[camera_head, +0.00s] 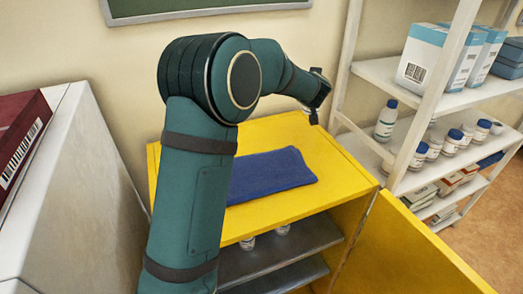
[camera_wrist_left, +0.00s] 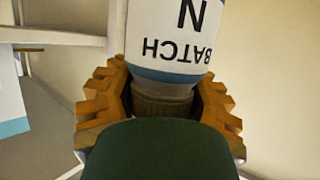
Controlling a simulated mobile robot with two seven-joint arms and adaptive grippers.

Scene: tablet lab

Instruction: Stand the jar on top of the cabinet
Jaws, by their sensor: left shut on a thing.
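The yellow cabinet (camera_head: 335,165) stands in the middle of the head view, its door (camera_head: 405,250) open towards the front right. A folded dark blue cloth (camera_head: 272,174) lies on its top. My left gripper (camera_head: 314,112) shows small and dark near the back right of the cabinet top. In the left wrist view, its orange ridged fingers are shut on the narrow brownish end of a jar (camera_wrist_left: 178,45). The jar has a white label with a blue band, and its lettering reads upside down. I cannot make out the jar in the head view. My right gripper is not in view.
Small jars (camera_head: 283,230) stand on a grey shelf inside the cabinet. A white shelving unit (camera_head: 375,72) at the right holds boxes (camera_head: 430,60), a bottle (camera_head: 386,120) and several jars. A dark red box (camera_head: 20,145) sits on a white surface at the left. Yellow top around the cloth is bare.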

